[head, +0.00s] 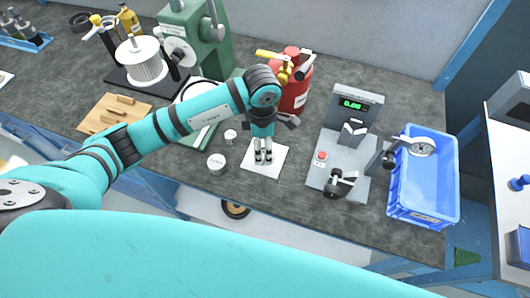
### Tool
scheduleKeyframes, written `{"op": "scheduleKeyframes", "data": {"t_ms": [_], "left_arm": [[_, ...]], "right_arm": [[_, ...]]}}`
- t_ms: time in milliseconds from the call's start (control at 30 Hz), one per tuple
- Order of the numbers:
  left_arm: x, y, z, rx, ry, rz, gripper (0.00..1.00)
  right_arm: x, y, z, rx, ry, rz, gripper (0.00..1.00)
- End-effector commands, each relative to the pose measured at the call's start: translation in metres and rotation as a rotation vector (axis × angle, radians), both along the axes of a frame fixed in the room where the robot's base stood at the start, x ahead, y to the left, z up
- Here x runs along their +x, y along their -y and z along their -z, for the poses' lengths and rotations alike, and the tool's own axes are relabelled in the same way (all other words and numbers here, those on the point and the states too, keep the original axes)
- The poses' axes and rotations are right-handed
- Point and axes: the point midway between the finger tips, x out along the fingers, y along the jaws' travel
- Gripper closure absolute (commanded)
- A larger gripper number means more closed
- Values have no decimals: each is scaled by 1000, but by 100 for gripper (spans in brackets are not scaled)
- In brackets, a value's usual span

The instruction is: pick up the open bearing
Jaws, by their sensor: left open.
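My left gripper (263,157) points straight down over a white square pad (251,163) near the front edge of the bench. Its fingers are apart, and I see nothing held between them. The gripper covers the middle of the pad, so anything lying under the fingertips is hidden. I cannot make out the open bearing for certain. My right gripper is not in view.
Two small white containers (217,163) stand left of the pad. A red extinguisher (291,90) stands behind the gripper. Right are a grey tester (349,113) with a green display and a blue crate (430,185). A green press (204,40) stands at the back.

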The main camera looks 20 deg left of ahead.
Motion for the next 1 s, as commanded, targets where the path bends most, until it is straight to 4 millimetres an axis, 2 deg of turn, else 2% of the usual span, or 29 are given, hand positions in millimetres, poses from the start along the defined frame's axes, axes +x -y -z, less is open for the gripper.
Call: {"op": "scheduleKeyframes", "data": {"t_ms": [100, 267, 400, 567, 1000], "left_arm": [[-4, -2, 16, 1, -7, -3, 27], [-3, -2, 37, -1, -3, -2, 27], [-2, -2, 42, 0, 0, -1, 27], [-2, -2, 42, 0, 0, -1, 28], [-2, -2, 42, -1, 0, -1, 86]], "right_arm": [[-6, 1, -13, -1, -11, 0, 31], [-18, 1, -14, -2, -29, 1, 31], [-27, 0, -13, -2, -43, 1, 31], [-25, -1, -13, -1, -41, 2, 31], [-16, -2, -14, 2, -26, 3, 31]]}}
